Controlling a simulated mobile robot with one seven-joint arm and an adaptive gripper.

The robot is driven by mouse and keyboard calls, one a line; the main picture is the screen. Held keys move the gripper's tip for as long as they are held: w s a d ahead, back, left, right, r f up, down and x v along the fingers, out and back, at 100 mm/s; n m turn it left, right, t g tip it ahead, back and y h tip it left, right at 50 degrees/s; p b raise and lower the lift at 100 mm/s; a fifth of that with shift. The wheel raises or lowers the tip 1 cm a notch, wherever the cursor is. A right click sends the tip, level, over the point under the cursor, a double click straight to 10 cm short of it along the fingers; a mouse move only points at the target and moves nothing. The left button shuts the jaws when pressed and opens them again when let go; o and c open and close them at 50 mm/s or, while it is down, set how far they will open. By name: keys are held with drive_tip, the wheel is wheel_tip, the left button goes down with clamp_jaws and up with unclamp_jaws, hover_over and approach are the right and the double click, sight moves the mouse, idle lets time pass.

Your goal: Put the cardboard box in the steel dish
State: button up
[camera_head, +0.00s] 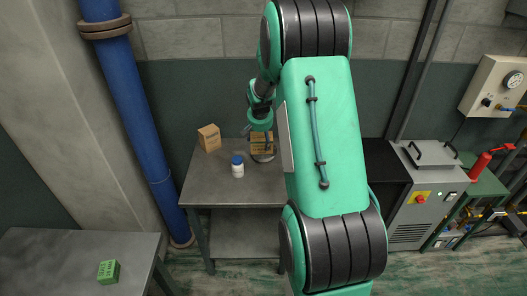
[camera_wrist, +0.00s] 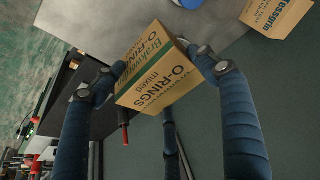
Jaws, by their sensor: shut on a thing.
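My gripper (camera_wrist: 157,76) is shut on a cardboard box (camera_wrist: 146,88) printed "O-RINGS mixed", with one finger on each side of it. In the head view the held cardboard box (camera_head: 261,141) shows partly behind my gripper (camera_head: 265,136), near the back right of the grey table. The round steel dish (camera_head: 263,157) shows just below the box in that picture, partly hidden by my arm. I cannot tell whether the box touches the dish. The dish is not clearly visible in the wrist view.
A second cardboard box (camera_head: 209,139) stands at the table's back left; it also shows in the wrist view (camera_wrist: 278,14).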

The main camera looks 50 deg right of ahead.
drive_tip(key=s+d, duration=0.2)
drive_tip(key=shift+s+d+m, duration=0.15)
drive_tip(key=shift+s+m, duration=0.15)
wheel_tip(320, 180, down, 10)
drive_tip(key=shift+w+f, duration=0.15)
drive_tip(key=shift+w, duration=0.05)
drive_tip(key=w+d+f+b, duration=0.1)
drive_tip(key=w+d, duration=0.8)
drive_tip(key=w, duration=0.3)
drive_tip(key=shift+w+d+f, duration=0.2)
drive_tip(key=shift+w+d, duration=0.05)
drive_tip(key=shift+d, duration=0.05)
drive_tip(key=shift+f, duration=0.1)
drive_tip(key=shift+f+b, duration=0.45)
drive_tip(key=shift+f, duration=1.2)
drive_tip(key=shift+f, duration=0.1)
